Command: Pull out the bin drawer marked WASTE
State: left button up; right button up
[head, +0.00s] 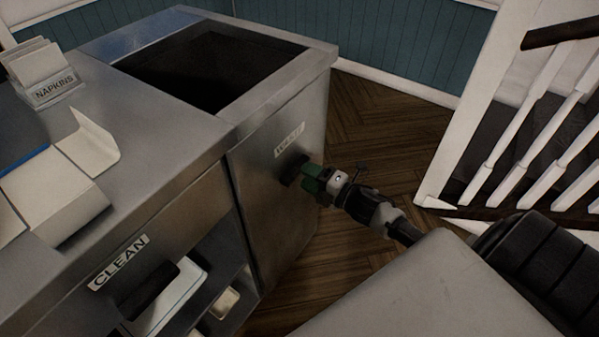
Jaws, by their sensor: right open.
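The bin drawer (276,215) is a tall steel front at the right end of the counter. It looks closed. Its pale label (289,140) is too faint to read surely. A dark bar handle (291,169) sits below the label. My right gripper (304,179) is open, with its green fingers at the handle's right part. Whether the handle lies between the fingers, or is touched, I cannot tell. My left gripper is not in view.
Left of it is a drawer marked CLEAN (118,262) with a dark handle, and open shelves below. A dark recess (205,62) is in the counter top. A NAPKINS holder (45,82) stands at left. Wood floor (385,135) is free before the white stair railing (500,140).

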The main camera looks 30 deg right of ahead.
jog(key=shift+x, duration=1.6)
jog(key=shift+c, duration=0.2)
grip_shut()
